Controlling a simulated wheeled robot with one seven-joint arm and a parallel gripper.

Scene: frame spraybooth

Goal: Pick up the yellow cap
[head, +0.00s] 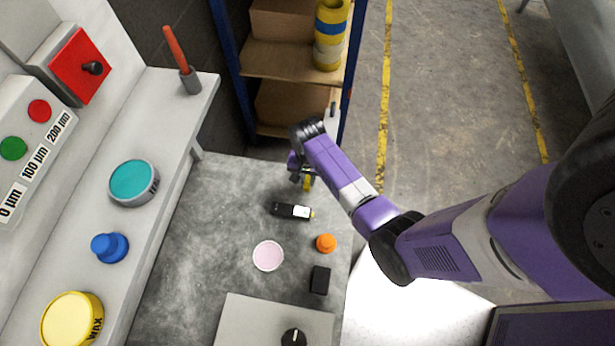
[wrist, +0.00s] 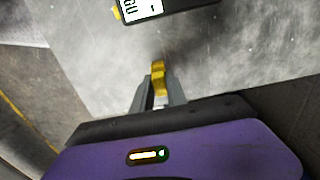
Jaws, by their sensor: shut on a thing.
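The yellow cap (wrist: 158,76) is between the fingertips of my gripper (wrist: 159,94) in the wrist view. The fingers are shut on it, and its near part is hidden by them. In the head view the yellow cap (head: 307,185) shows small under my gripper (head: 302,180), over the far part of the grey table. I cannot tell whether the cap touches the table.
A black device with a white label (head: 291,211) lies near my gripper. An orange cap (head: 326,243), a pink disc (head: 268,256) and a black block (head: 320,280) are closer. A shelf (head: 290,60) stands behind; a ledge (head: 150,240) with several items runs left.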

